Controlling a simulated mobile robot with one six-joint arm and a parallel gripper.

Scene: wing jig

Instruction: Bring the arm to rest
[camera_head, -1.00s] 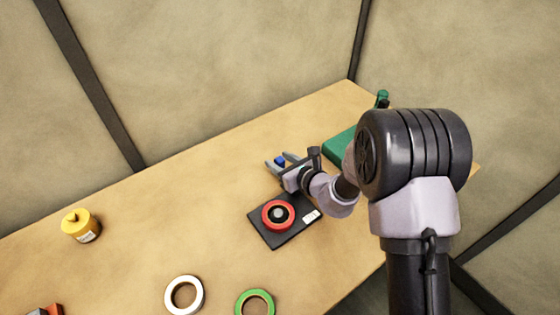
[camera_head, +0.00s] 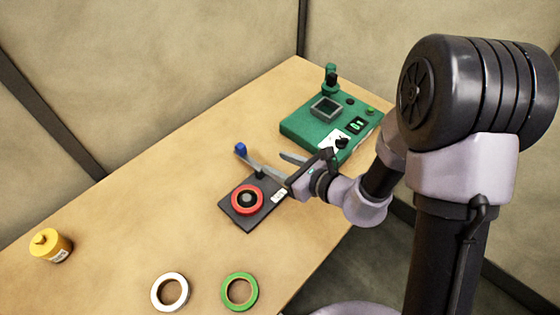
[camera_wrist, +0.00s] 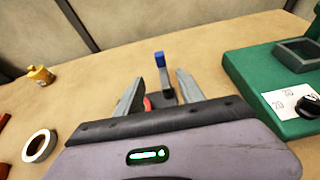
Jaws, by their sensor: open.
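My gripper (camera_head: 270,161) is open, with nothing seen between its fingers. In the head view it is above and just right of a dark plate (camera_head: 236,216) that bears a red ring (camera_head: 236,199). A blue-tipped grey lever (camera_head: 240,149) rises at the plate's far side. In the wrist view the blue tip (camera_wrist: 160,58) shows beyond and between the two fingers (camera_wrist: 160,90); it looks apart from them. The gripper body hides most of the plate there.
A green fixture (camera_head: 300,130) with a square socket and an upright post stands right of my gripper. The table's middle left is clear.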

